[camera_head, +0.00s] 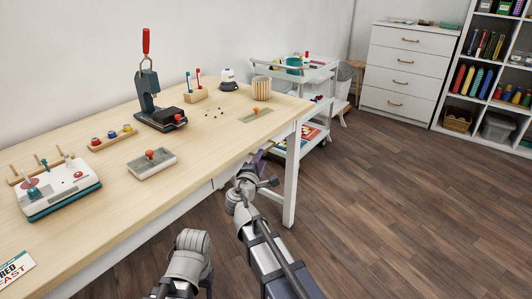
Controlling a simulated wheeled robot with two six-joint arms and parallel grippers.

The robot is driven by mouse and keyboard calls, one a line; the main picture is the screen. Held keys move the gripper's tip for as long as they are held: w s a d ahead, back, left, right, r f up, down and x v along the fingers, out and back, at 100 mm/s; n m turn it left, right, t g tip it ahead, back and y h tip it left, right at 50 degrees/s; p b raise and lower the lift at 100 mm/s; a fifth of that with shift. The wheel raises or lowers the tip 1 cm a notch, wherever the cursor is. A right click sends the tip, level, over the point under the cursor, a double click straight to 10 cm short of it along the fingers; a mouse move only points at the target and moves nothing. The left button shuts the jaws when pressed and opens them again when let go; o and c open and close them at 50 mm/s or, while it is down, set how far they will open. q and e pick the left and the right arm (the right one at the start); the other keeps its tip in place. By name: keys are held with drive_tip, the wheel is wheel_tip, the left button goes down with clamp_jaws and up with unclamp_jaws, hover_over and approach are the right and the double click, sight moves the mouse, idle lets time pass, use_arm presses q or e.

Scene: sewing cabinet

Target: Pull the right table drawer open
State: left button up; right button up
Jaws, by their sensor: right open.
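The wooden-topped table (105,229) runs along the wall at the left, with a white front side. I see its front edge from above at a steep angle, so the right drawer's front and handle cannot be made out clearly. My right gripper (263,164) is open, just below the table's front edge near the right front leg (291,175). It holds nothing that I can see. Whether it touches the drawer is hidden by the angle and my own arm. Part of my left arm shows at the bottom; its gripper is out of view.
On the table stand a press with a red handle (147,85), a white machine with pegs (58,187), a grey tray (152,164) and a wooden cup (262,88). A white trolley (318,68) stands beyond the table. The wooden floor (420,210) at the right is clear.

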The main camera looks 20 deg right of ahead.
sight(266, 150)
drive_tip(key=x, duration=0.7)
drive_tip(key=shift+b, duration=0.3)
drive_tip(key=shift+c, duration=0.3)
clamp_jaws()
idle(0.7)
